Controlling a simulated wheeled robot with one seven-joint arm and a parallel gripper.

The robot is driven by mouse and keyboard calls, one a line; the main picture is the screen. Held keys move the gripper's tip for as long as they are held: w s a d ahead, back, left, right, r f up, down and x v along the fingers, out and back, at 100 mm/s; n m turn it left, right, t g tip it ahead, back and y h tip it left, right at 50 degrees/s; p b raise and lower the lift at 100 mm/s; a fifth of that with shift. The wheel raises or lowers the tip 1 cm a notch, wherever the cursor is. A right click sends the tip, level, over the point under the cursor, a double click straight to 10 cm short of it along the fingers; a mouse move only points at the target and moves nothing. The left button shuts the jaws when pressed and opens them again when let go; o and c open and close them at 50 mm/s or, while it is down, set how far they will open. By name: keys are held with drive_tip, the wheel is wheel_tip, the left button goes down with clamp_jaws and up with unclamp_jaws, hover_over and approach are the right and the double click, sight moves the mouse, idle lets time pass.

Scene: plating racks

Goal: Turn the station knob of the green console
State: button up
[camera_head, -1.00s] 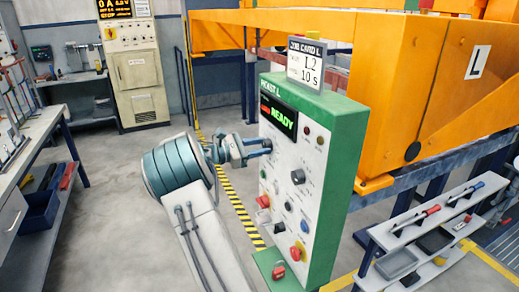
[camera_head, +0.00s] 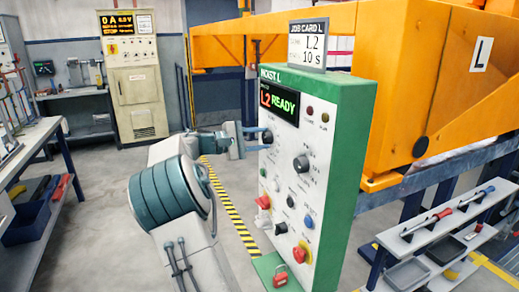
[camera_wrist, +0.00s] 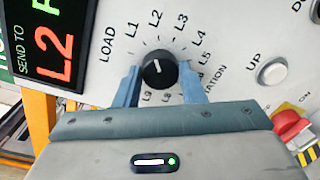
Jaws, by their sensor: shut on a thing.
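The green console (camera_head: 345,150) has a white front panel and a "HOIST L" label. Its display (camera_head: 279,103) reads "L2 READY". The station knob (camera_wrist: 159,70) is black and round, with printed positions LOAD and L1 to L9 around it. Its white mark points up the picture, about toward L2. My gripper (camera_wrist: 160,84) has its two blue fingers on either side of the knob and is shut on it. In the head view my gripper (camera_head: 258,138) reaches the panel from the left, just below the display, and partly hides the knob.
The job card (camera_head: 307,46) on top of the console reads "L2" and "10 s". A larger dark knob (camera_head: 301,162), buttons and a red emergency knob (camera_head: 300,254) sit lower on the panel. A tool shelf (camera_head: 440,225) stands at right. An orange beam (camera_head: 400,75) is behind.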

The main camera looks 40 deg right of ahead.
drive_tip(key=shift+f+m+b, duration=0.2)
drive_tip(key=shift+m+b, duration=0.4)
drive_tip(key=shift+b, duration=0.05)
drive_tip(key=shift+r+m, duration=0.15)
drive_tip(key=shift+m, duration=0.15)
drive_tip(key=o, duration=1)
drive_tip(key=b+v, duration=0.1)
drive_tip(key=v, duration=1.3)
drive_tip(key=shift+s+r, duration=0.1)
